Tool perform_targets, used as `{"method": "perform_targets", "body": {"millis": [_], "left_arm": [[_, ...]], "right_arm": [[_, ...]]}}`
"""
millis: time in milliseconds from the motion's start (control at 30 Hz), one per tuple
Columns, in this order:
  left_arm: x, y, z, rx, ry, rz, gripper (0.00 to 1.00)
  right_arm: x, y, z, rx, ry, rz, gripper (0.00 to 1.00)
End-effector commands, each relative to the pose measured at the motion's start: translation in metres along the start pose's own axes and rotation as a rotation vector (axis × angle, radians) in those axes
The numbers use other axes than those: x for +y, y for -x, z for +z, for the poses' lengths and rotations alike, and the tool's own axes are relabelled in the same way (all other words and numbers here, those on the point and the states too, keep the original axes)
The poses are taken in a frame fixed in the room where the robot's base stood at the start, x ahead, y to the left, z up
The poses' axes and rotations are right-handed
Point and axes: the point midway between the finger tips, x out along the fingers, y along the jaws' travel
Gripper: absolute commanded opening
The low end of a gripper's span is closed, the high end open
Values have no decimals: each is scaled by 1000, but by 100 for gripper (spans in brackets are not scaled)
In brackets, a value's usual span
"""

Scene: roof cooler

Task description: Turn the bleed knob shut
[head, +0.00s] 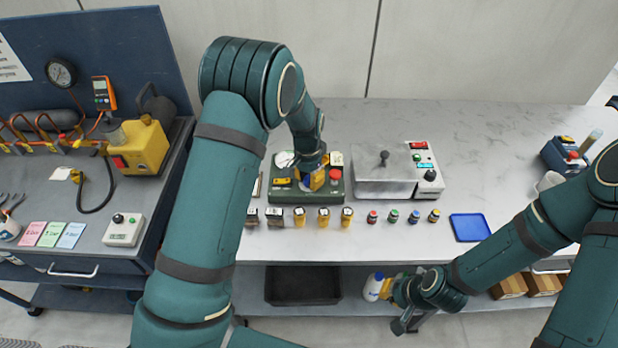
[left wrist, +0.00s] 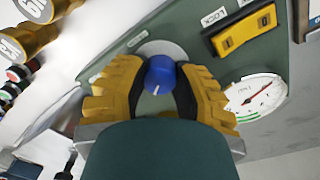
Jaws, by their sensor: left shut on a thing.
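The blue knob (left wrist: 158,76) sits on a pale round plate on the green panel (left wrist: 205,62) in the left wrist view. A white pointer line on it runs toward the bottom of that picture. In the head view my left gripper (head: 313,181) reaches down onto the green box (head: 333,200) and mostly hides the knob. My right gripper (head: 402,322) hangs low in front of the bench, empty-looking; its finger opening is unclear.
Beside the knob are a yellow LOCK switch (left wrist: 241,30) and a white gauge (left wrist: 256,97). Several small weights and vials stand in a row before the box. A metal-lidded unit (head: 383,184) and a blue tray (head: 469,227) are to the right.

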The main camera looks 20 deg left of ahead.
Motion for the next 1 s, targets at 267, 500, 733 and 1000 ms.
{"method": "perform_targets", "body": {"millis": [267, 500, 733, 1000], "left_arm": [[0, 1, 0, 13, 264, 0, 0], [0, 1, 0, 22, 492, -1, 0], [0, 1, 0, 30, 697, -1, 0], [0, 0, 1, 37, 882, -1, 0]], "right_arm": [[-1, 3, 0, 0, 0, -1, 0], [-2, 6, -1, 0, 0, -1, 0], [-3, 9, -1, 0, 0, -2, 0], [-4, 13, -2, 0, 0, -3, 0]]}}
